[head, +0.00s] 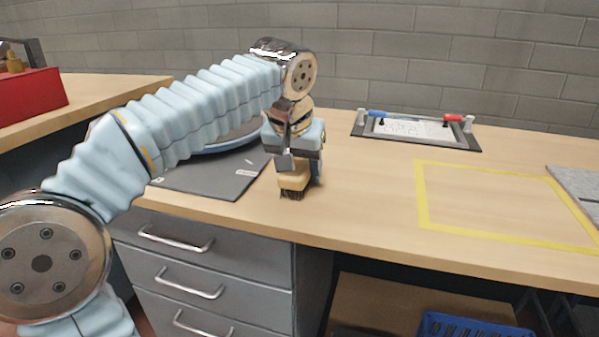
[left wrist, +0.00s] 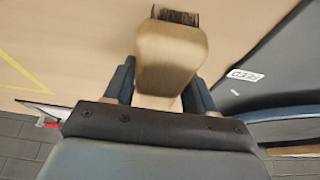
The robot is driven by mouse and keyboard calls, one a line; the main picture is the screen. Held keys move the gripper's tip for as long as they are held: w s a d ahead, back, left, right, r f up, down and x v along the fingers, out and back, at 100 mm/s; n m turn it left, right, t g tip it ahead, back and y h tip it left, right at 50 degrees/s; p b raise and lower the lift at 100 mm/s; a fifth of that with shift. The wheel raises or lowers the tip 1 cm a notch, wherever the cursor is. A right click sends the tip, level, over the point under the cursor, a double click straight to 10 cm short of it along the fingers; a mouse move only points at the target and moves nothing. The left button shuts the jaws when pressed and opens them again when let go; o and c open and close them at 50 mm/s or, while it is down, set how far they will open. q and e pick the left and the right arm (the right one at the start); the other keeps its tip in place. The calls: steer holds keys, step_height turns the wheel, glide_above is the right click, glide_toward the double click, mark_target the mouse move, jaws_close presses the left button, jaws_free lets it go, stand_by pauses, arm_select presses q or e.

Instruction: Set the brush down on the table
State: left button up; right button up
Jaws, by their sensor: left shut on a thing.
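My left gripper (head: 293,165) is shut on a brush (head: 292,181) with a tan wooden body and dark bristles. The bristles point down, at or just above the wooden table (head: 370,190); I cannot tell if they touch it. In the left wrist view the brush (left wrist: 170,55) sits between the fingers of the left gripper (left wrist: 160,92), bristles at the top of the picture. My right gripper does not show.
A dark grey mat (head: 215,182) with a round blue-grey thing on it lies left of the brush. A yellow taped rectangle (head: 421,195) encloses bare table. A red box (head: 30,98) is far left.

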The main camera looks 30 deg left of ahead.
arm_select(q)
steer(key=shift+f, duration=0.1)
steer(key=shift+f, duration=0.1)
steer(key=o, duration=1)
steer(key=shift+r, duration=0.4)
steer(key=p+v, duration=0.3)
steer(key=v, duration=0.8)
steer(key=shift+s+r, duration=0.2)
steer(key=shift+r, duration=0.05)
